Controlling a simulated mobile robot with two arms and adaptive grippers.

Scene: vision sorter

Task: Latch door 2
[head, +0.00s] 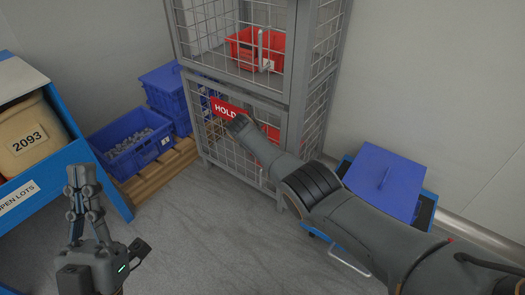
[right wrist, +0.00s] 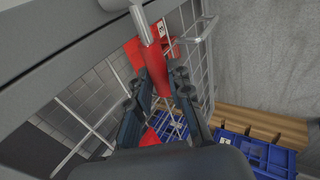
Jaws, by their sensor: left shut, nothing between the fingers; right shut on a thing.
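A grey wire-mesh cage stands at the back centre with an upper door (head: 232,70) and a lower door (head: 205,125). No door number is readable. The lower door carries a red HOLD sign (head: 224,107). My right arm reaches to the lower door and hides part of it. In the right wrist view my right gripper (right wrist: 160,80) is shut on a red handle (right wrist: 155,62) below a round-ended grey metal bar (right wrist: 143,22). Whether the latch is engaged is not clear. My left gripper (head: 81,175) is shut and empty, upright at lower left, away from the cage.
Red bins (head: 245,48) sit inside the cage. Blue crates (head: 130,140) stand on a wooden pallet (head: 160,175) left of the cage. A blue rack (head: 85,155) with a beige 2093 container (head: 30,135) is at far left. Floor in front is clear.

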